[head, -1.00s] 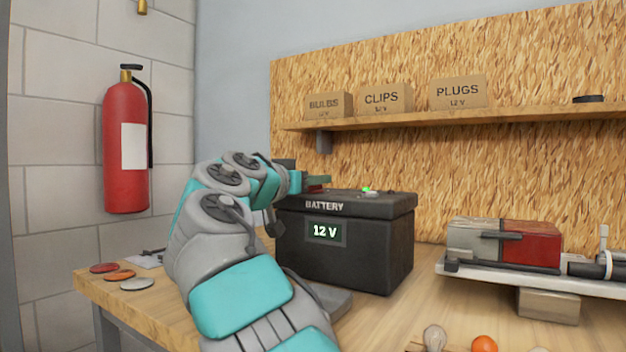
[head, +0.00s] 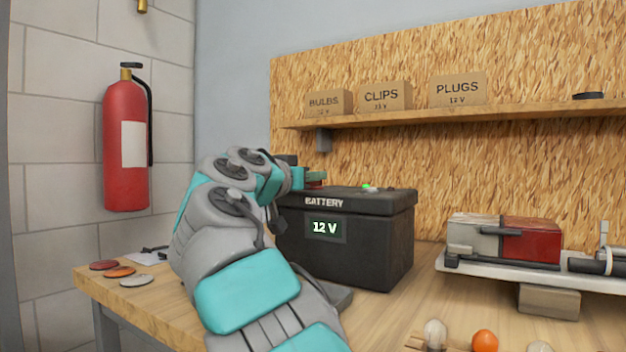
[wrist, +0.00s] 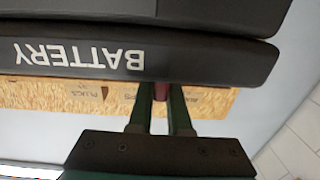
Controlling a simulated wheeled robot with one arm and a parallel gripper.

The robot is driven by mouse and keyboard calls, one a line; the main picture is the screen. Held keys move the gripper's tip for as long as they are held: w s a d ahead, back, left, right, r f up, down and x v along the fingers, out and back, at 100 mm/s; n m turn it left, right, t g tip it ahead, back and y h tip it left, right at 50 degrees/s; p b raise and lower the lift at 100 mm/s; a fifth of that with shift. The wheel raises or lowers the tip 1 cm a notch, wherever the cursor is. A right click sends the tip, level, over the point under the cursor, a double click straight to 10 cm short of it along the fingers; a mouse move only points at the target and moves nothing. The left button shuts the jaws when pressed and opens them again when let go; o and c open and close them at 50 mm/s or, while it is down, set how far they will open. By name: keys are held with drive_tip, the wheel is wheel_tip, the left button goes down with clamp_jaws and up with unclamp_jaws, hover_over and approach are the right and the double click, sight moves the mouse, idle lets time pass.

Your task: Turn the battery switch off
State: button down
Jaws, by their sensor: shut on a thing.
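The black battery box (head: 345,245), marked BATTERY and 12 V, stands on the workbench. A small green light (head: 369,187) glows on its lid. My gripper (head: 314,179) is at the upper left of the box, level with its lid; my arm hides part of the box's left side. In the wrist view the picture is upside down, and the box (wrist: 215,60) fills the top. There my gripper (wrist: 159,100) has its two green fingers on either side of a small dark red piece (wrist: 160,91), likely the switch handle. Its far end is hidden by the lid edge.
A shelf (head: 450,116) with cardboard boxes runs along the board above. A red and grey block (head: 531,240) on a white rail is at right. Coloured discs (head: 120,275) lie at the bench's left end. A fire extinguisher (head: 125,150) hangs on the left wall.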

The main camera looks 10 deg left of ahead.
drive_tip(key=shift+d+f+y+b, duration=0.1)
drive_tip(key=shift+f+y+b, duration=0.1)
drive_tip(key=shift+y+b, duration=0.15)
drive_tip(key=n+y+b, duration=0.2)
drive_tip(key=shift+t+y+b, duration=0.3)
drive_tip(key=shift+t+y, duration=0.05)
drive_tip(key=shift+t, duration=0.05)
drive_tip(key=n+y, duration=0.2)
drive_tip(key=y, duration=0.1)
drive_tip(key=shift+r, duration=0.25)
drive_tip(key=n+y+p, duration=0.2)
drive_tip(key=y, duration=0.1)
drive_tip(key=n+g+y+p, duration=0.1)
drive_tip(key=y+p, duration=0.1)
drive_tip(key=shift+r, duration=0.25)
drive_tip(key=shift+f+n+y+p, duration=0.1)
drive_tip(key=shift+n+y+p, duration=0.2)
drive_tip(key=shift+n+p, duration=0.15)
drive_tip(key=shift+s+n+g+y+p, duration=0.1)
drive_tip(key=shift+n+g+y+p, duration=0.55)
drive_tip(key=shift+y+p, duration=0.5)
drive_tip(key=shift+p, duration=0.3)
drive_tip(key=shift+f+n+g+y+p, duration=0.1)
drive_tip(key=shift+n+g+y+p, duration=0.3)
drive_tip(key=shift+n+y, duration=0.1)
